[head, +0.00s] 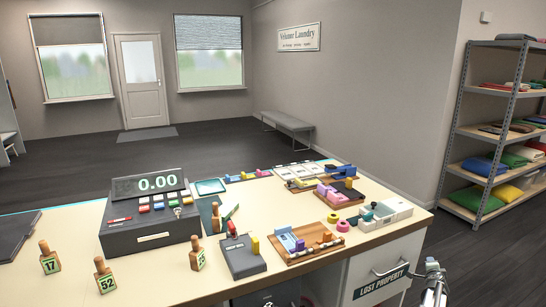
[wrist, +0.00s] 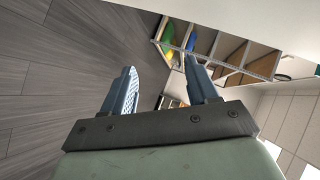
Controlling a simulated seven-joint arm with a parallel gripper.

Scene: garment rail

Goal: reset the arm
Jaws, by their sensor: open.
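My gripper (head: 433,268) shows at the bottom right in the head view, beside the right end of the counter and in front of the floor. In the wrist view its two blue fingers (wrist: 164,92) stand apart with nothing between them. It touches nothing that I can see. The counter (head: 75,222) has a pale top and a grey front with a drawer marked "LOST PROPERTY" (head: 381,282).
A cash register (head: 150,226) reading 0.00, numbered wooden tags (head: 104,276) and several small trays (head: 305,246) crowd the counter. A shelf rack (head: 490,138) with folded cloths stands at the right. A bench (head: 287,122) is at the back. Dark floor lies open right of the counter.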

